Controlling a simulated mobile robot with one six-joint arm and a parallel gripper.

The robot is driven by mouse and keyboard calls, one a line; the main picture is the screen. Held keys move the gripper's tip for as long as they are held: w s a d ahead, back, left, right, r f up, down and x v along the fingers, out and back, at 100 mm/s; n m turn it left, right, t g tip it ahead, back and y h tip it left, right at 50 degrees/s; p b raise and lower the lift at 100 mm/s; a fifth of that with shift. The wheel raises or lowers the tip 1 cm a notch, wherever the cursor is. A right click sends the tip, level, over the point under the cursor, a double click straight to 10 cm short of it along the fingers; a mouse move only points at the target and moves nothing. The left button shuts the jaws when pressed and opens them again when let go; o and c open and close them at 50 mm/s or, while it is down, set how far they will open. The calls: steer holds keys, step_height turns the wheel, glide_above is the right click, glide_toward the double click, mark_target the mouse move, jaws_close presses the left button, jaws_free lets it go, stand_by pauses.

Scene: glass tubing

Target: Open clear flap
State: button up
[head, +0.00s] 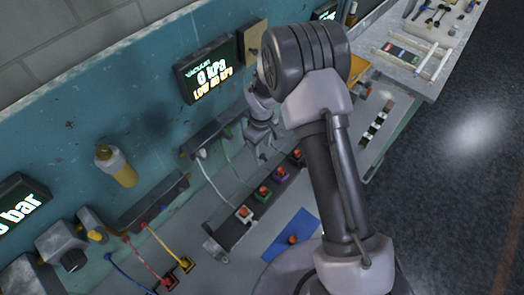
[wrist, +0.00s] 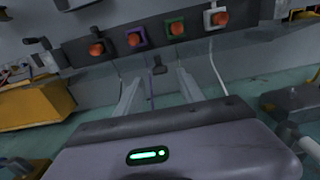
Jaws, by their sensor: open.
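I cannot make out a clear flap for certain in either view. My gripper (head: 262,142) hangs over the bench near the teal back wall, behind a dark strip of red-topped buttons. In the wrist view my gripper (wrist: 158,78) shows two pale fingers spread apart with nothing held between them. The strip's buttons sit on a white base (head: 243,213), a green base (head: 263,196), a purple base (head: 279,174) and a dark base (head: 297,155). The same row shows along the top of the wrist view, apart from the fingertips. My arm hides part of the bench.
A blue sheet (head: 290,236) with a red-topped piece lies on the bench. A yellow bottle (head: 117,166) is at the back wall. A vacuum display (head: 203,69) hangs there too. Red and yellow cables (head: 160,243) run at the lower left. A yellow block (wrist: 35,105) shows in the wrist view.

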steer(key=shift+f, duration=2)
steer(key=shift+s, duration=0.1)
jaws_close()
